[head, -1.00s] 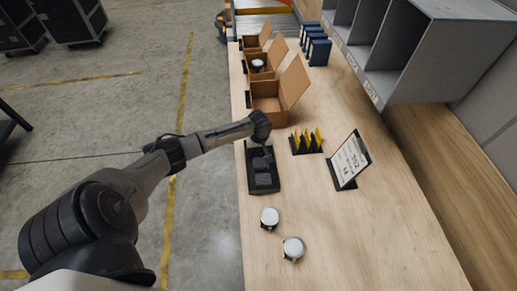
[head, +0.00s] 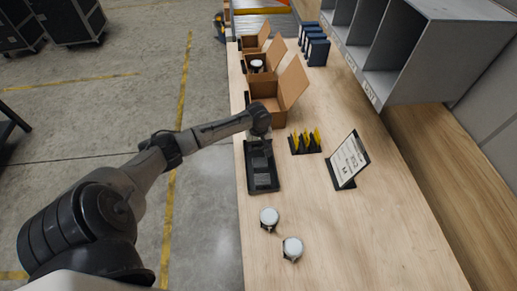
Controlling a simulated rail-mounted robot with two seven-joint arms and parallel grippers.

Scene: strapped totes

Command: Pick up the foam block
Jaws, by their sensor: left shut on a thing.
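A black tray (head: 247,178) lies on the near left edge of the bench, with dark grey foam blocks (head: 261,164) showing in it. My left arm reaches in from the left, and my left gripper (head: 264,140) points down over the far end of the tray. It is shut on a dark foam block, mostly hidden under the wrist. The small dark shapes make it hard to tell whether this block is clear of the tray. My right gripper is not in view.
Open cardboard boxes (head: 268,104) stand beyond the tray. A rack with yellow pieces (head: 306,141) and a clipboard stand (head: 348,160) are to the right. Two white-topped round items (head: 292,248) stand nearer. Grey shelving (head: 440,50) overhangs the right side. The near right bench is clear.

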